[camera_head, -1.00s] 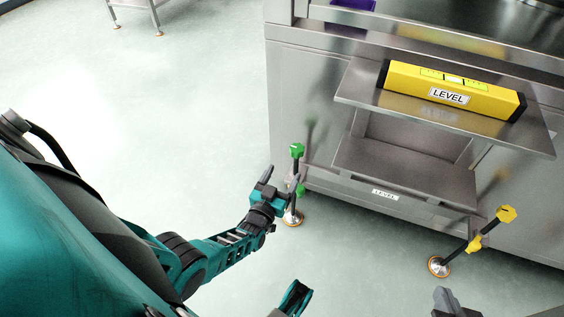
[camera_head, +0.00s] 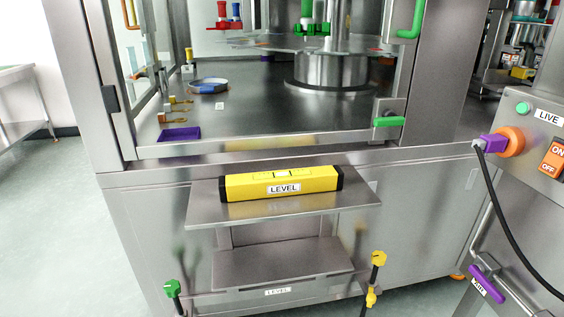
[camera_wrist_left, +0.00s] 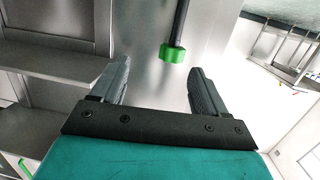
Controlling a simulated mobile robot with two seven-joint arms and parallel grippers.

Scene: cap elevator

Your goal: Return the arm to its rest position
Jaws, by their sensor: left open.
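My left gripper (camera_wrist_left: 158,70) shows only in the left wrist view. Its two grey fingers are apart. A green knob (camera_wrist_left: 173,54) on a dark rod appears between and beyond the fingertips; whether they touch it, I cannot tell. The head view shows a green-knobbed adjuster (camera_head: 173,288) at the lower left of the cabinet, with no gripper in sight there. My right gripper is in neither current view.
A yellow level (camera_head: 282,183) lies on a pulled-out steel shelf (camera_head: 205,208). A yellow-knobbed adjuster (camera_head: 378,258) stands at the right. A purple plug (camera_head: 492,145) with a black cable hangs right of the cabinet. Open floor (camera_head: 45,220) lies to the left.

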